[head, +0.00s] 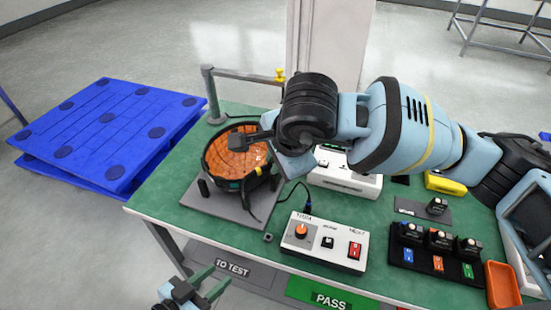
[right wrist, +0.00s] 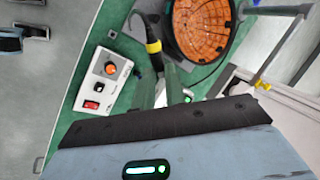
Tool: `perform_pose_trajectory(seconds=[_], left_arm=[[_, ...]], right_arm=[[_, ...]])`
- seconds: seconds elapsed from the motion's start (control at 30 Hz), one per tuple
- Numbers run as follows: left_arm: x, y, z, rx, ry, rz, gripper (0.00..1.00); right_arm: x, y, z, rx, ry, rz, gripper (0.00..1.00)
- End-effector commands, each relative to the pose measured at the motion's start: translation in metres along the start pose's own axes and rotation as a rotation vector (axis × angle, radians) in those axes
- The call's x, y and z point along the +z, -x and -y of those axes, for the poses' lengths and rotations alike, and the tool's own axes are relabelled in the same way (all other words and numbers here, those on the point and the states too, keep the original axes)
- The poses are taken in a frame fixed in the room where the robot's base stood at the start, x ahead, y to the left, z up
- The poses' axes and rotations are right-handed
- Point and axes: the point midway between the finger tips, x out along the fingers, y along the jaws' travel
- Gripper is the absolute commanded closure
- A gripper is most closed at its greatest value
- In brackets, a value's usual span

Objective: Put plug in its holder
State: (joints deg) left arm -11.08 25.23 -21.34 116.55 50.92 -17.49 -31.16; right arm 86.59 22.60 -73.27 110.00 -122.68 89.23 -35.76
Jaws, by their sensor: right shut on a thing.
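The plug (right wrist: 153,47), black with a yellow band, is between the fingertips of my right gripper (right wrist: 155,62), which is shut on it. In the head view the plug's yellow band (head: 257,171) shows at the right front rim of the round orange-faced drum (head: 222,152). The wrist partly hides it there, and I cannot tell whether the plug touches the drum. A dark cable hangs from the plug. My left gripper (head: 212,283) is empty and open at the bottom edge, in front of the table. I cannot clearly make out a plug holder.
A white control box (head: 325,242) with an orange knob and red switch stands near the table's front edge. A black tray (head: 432,263) of small modules and an orange bin (head: 502,284) are at the right. A grey post (head: 211,95) with a crossbar stands behind the drum.

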Motion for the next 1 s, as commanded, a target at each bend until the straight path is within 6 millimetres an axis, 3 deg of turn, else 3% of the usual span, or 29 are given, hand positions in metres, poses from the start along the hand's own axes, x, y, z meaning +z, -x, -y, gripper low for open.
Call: perform_pose_trajectory(seconds=[0.03, 0.3, 0.5, 0.7, 1.0], left_arm=[[0.020, 0.006, -0.001, -0.042, 0.027, 0.036, 0.62], [0.116, 0.057, 0.000, -0.289, 0.115, 0.246, 0.62], [0.161, 0.094, -0.004, -0.414, 0.144, 0.364, 0.62], [0.176, 0.110, -0.005, -0.460, 0.150, 0.407, 0.62], [0.176, 0.110, -0.005, -0.461, 0.149, 0.409, 0.62]], right_arm=[[0.000, 0.000, 0.000, 0.000, 0.000, 0.000, 1.00], [0.000, 0.000, 0.000, 0.000, 0.000, 0.000, 1.00], [0.000, 0.000, 0.000, 0.000, 0.000, 0.000, 1.00], [0.000, 0.000, 0.000, 0.000, 0.000, 0.000, 1.00], [0.000, 0.000, 0.000, 0.000, 0.000, 0.000, 1.00]])
